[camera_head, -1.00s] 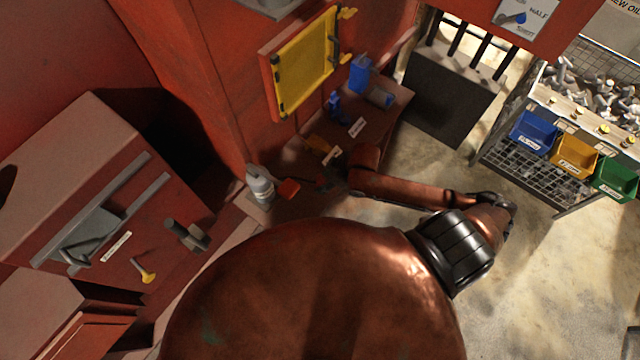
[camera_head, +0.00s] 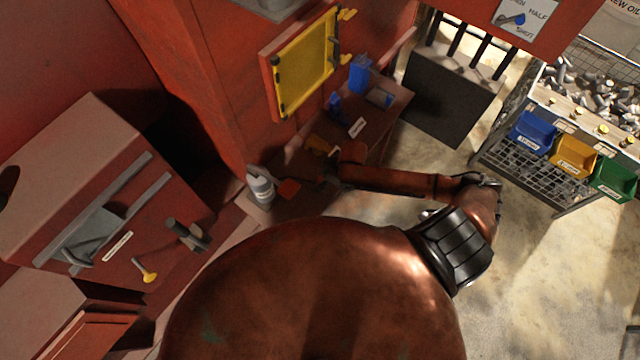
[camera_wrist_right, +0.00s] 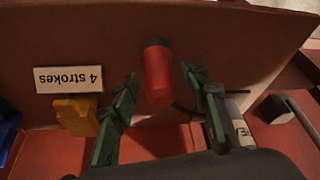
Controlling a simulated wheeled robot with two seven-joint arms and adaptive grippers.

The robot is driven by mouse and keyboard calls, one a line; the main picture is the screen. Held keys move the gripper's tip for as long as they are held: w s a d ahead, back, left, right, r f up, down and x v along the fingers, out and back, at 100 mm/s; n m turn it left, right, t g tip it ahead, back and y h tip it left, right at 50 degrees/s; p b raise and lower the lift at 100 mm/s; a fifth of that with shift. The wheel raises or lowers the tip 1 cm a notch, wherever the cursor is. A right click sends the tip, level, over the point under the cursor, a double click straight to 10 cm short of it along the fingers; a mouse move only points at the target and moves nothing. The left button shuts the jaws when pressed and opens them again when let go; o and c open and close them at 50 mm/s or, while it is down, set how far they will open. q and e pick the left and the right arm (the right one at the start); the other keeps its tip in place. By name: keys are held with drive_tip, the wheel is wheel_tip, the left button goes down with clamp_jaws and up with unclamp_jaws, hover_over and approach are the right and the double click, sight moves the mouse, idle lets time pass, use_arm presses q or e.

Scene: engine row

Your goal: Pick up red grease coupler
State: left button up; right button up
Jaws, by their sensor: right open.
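The red grease coupler (camera_wrist_right: 157,72) is a short red cylinder with a dark cap at its far end. It lies on the brown-red bench in the right wrist view. My right gripper (camera_wrist_right: 160,77) is open, with one green finger on each side of the coupler in that picture. I cannot tell how far above the bench the fingers are. In the head view the coupler (camera_head: 288,188) shows as a small red piece just left of my right gripper (camera_head: 326,184). My left gripper is not in view.
A white bottle (camera_head: 261,187) stands left of the coupler. A yellow item (camera_wrist_right: 76,113) and a "4 strokes" label (camera_wrist_right: 68,79) are left of the fingers in the wrist view. Blue items (camera_head: 360,73) stand farther along the bench (camera_head: 377,122). A bin rack is at right.

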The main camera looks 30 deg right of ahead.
clamp_jaws()
idle(0.6)
